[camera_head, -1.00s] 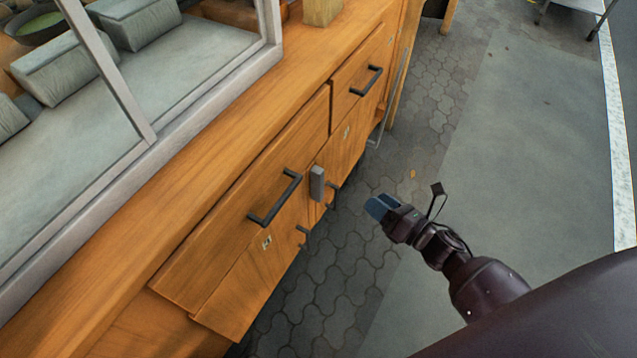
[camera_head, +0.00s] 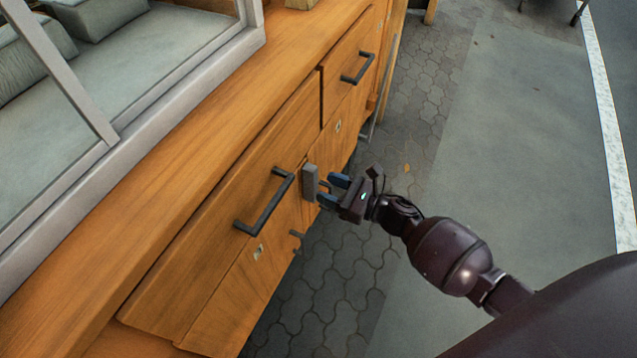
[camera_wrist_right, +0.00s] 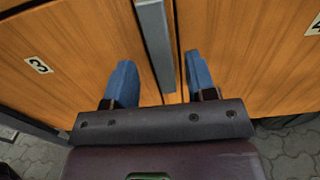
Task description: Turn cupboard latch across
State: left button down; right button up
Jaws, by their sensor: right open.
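The grey bar-shaped latch (camera_head: 310,182) stands upright on the wooden cupboard (camera_head: 225,305), at the seam between the two lower doors. It also shows in the right wrist view (camera_wrist_right: 155,42), running down over the door gap. My right gripper (camera_head: 333,190) is open close in front of the latch. In the right wrist view its blue fingers (camera_wrist_right: 160,80) are spread, one on each side of the latch's lower part. A gap shows between each finger and the latch; whether the tips touch the doors I cannot tell. My left gripper is not in view.
Dark drawer handles (camera_head: 265,203) and (camera_head: 358,68) jut from the cupboard front beside the latch. Small door handles sit lower, partly hidden by my right gripper. A glass-sided case (camera_head: 200,60) stands on the counter. The paved floor (camera_head: 440,130) to the right is clear.

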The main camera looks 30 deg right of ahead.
aim_at(316, 183)
jog(key=shift+x, duration=1.55)
jog(key=c, duration=0.9)
